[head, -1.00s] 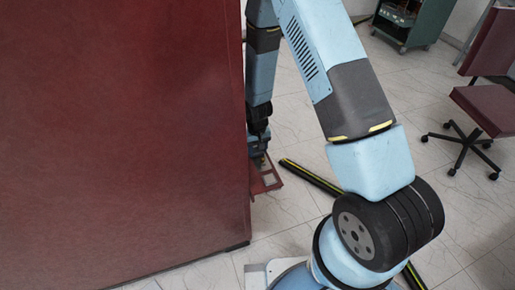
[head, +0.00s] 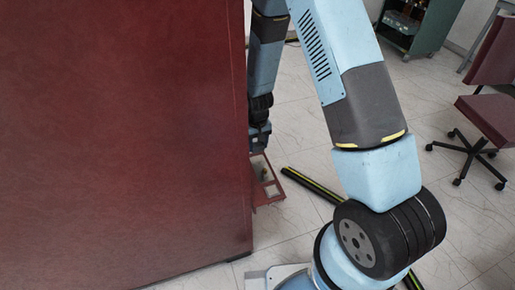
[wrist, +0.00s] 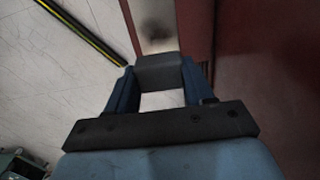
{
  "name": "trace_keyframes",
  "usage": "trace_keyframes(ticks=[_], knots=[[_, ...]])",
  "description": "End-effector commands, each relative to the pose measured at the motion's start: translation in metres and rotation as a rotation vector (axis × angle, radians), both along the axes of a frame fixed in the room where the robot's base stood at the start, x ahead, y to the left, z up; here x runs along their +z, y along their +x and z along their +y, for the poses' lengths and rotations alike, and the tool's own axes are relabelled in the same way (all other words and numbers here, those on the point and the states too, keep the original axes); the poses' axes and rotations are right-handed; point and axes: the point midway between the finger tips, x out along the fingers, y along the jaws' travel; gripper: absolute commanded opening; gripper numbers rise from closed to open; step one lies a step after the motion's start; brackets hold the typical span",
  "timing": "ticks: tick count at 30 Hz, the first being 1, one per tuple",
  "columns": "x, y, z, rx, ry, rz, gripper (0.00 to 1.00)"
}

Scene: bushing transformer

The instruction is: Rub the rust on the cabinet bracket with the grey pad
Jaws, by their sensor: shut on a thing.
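The cabinet bracket (head: 272,191) is a reddish frame sticking out from the side of the big dark-red cabinet (head: 120,130). In the wrist view the bracket (wrist: 157,14) runs away beyond my gripper, with a dark rust patch (wrist: 157,42) on its pale face. My gripper (wrist: 159,82) is shut on the grey pad (wrist: 160,71), held between its two blue fingers. The pad lies just short of the visible patch and may cover part of it. I cannot tell whether they touch. In the head view my gripper (head: 259,140) is just above the bracket, partly hidden by the cabinet edge.
A black-and-yellow strip (head: 312,183) lies on the tiled floor right of the bracket. A dark-red chair (head: 490,120) and a green cart (head: 415,25) stand farther right. The cabinet wall (wrist: 270,60) is close on the right in the wrist view.

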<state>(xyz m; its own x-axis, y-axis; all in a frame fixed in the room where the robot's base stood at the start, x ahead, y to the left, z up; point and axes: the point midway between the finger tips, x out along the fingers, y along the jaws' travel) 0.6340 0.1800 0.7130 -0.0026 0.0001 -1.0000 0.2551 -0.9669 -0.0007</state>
Motion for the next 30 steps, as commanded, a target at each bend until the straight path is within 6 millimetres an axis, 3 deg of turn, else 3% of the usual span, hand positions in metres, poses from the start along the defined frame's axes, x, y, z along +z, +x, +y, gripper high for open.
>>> trace_keyframes(ticks=[7,25,30], knots=[[0.018,0.0,-0.001,-0.002,0.0,0.0,0.23],[0.021,0.0,-0.003,-0.005,0.0,0.0,0.23],[0.038,-0.01,-0.006,-0.033,-0.001,-0.003,0.23]])
